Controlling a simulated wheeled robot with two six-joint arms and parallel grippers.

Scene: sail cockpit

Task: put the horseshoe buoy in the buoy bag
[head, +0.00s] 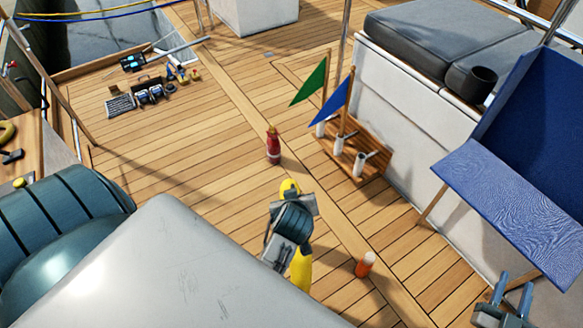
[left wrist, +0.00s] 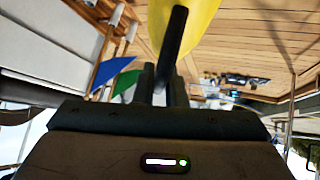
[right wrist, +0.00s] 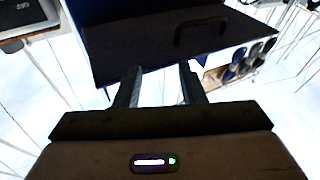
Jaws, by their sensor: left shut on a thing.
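The yellow horseshoe buoy (head: 301,270) is partly hidden behind my left gripper (head: 290,222) in the head view. In the left wrist view the yellow buoy (left wrist: 208,25) is at the top, and the left fingers (left wrist: 163,85) are shut on a dark bar or strap in front of it. The blue buoy bag (head: 515,200) is at the right, with a tall back panel and a flat front part. My right gripper (head: 514,290) is open and empty, below the bag in the picture. In the right wrist view, a dark panel with a handle (right wrist: 200,35), apparently the bag, lies beyond its open fingers (right wrist: 160,85).
A wooden rack with green and blue flags (head: 365,150) stands on the deck. A red bottle (head: 273,146) and an orange-white container (head: 365,264) stand near the buoy. A grey-cushioned bench (head: 440,35) is behind. Tools (head: 150,90) lie at the far left. Open deck lies between.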

